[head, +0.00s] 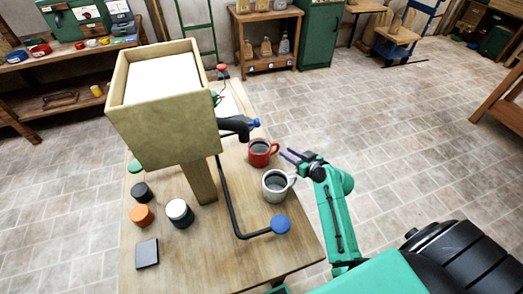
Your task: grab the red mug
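The red mug (259,154) stands upright on the wooden table, right of the hopper's post, with its handle toward the right. A white mug (274,188) stands just in front of it, its handle also to the right. My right gripper (287,155) reaches in from the right, its two purple fingers apart and pointing at the red mug's handle side. A small gap shows between the fingertips and the mug, and nothing is between the fingers. My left gripper is not in view.
A large wooden hopper (158,125) on a post stands on the table (235,258). A bent black bar with a blue knob (281,224) reaches out near the white mug. Several small round pieces and a dark square (147,253) lie at the left.

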